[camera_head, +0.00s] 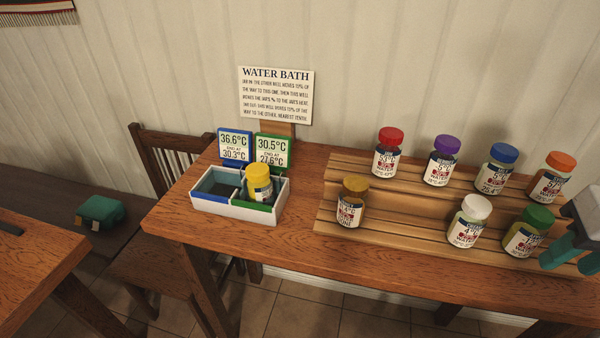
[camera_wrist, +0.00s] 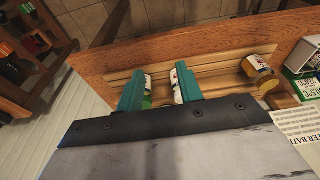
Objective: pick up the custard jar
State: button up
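I cannot read which jar is custard. A yellow-lidded jar (camera_head: 259,184) stands upright in the right, green-marked well of the white water bath (camera_head: 237,215). A mustard-gold-lidded jar (camera_head: 351,203) stands at the left front of the wooden rack; it also shows in the wrist view (camera_wrist: 257,66). My gripper (camera_head: 568,251) is at the far right end of the rack, well away from both jars. In the wrist view its teal fingers (camera_wrist: 160,84) are apart, with two rack jars partly hidden behind them. Nothing is held.
The stepped wooden rack (camera_head: 400,232) also holds jars with red (camera_head: 388,153), purple (camera_head: 442,160), blue (camera_head: 498,167), orange (camera_head: 552,177), white (camera_head: 469,220) and green (camera_head: 529,231) lids. Two temperature displays (camera_head: 254,147) and a WATER BATH sign (camera_head: 276,95) stand behind the bath. The table front is clear.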

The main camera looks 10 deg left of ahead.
aim_at(259, 182)
jog(key=z, duration=1.35)
jog(key=k, duration=1.15)
jog(key=u, duration=1.4)
jog(key=i, duration=0.5)
jog(key=z, duration=0.05)
